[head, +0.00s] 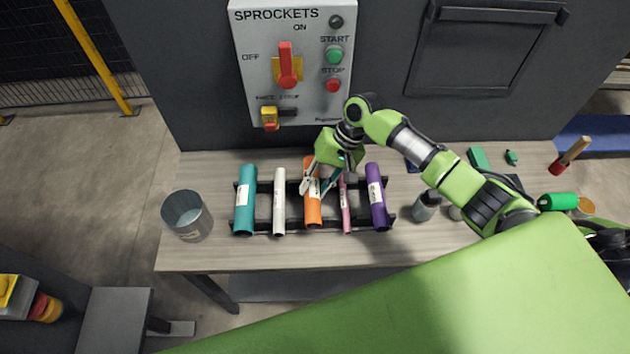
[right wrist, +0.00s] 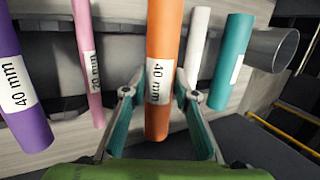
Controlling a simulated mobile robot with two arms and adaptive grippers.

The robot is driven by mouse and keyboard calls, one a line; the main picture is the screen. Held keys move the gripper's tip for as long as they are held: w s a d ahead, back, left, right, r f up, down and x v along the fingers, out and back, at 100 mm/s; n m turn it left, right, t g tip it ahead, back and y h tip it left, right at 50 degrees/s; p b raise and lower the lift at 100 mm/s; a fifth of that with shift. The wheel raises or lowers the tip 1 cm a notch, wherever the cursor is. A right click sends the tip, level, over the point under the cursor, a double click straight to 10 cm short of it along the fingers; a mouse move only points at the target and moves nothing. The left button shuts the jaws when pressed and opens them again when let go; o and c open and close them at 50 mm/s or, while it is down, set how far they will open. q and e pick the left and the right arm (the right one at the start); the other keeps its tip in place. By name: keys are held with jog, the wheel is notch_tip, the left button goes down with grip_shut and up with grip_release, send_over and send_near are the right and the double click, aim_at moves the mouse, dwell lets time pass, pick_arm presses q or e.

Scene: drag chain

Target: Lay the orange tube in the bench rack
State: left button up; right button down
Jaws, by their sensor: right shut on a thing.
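The orange tube (head: 312,210) has a white label reading 40 mm in the right wrist view (right wrist: 160,45). It lies across the dark bench rack (head: 262,222), between a white tube (head: 278,205) and a thin pink tube (head: 346,212). I cannot tell whether it rests fully on the rack bars. My right gripper (head: 316,188) reaches down from above and is shut on the orange tube. In the right wrist view its fingers (right wrist: 157,95) stand on either side of the tube near the label. My left gripper is not in view.
The rack also holds a teal tube (head: 245,205) and a purple tube (head: 377,200). A grey bin (head: 187,216) stands at the bench's left end. A bottle (head: 425,207) and small items are to the right. A control panel (head: 292,60) rises behind.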

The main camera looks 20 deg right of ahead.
jog(key=shift+f+b, duration=0.7)
jog(key=shift+f, duration=1)
jog(key=c, duration=1.6)
grip_release()
jog(key=shift+o, duration=0.2)
jog(key=v, duration=1.2)
jog(key=shift+a, duration=0.1)
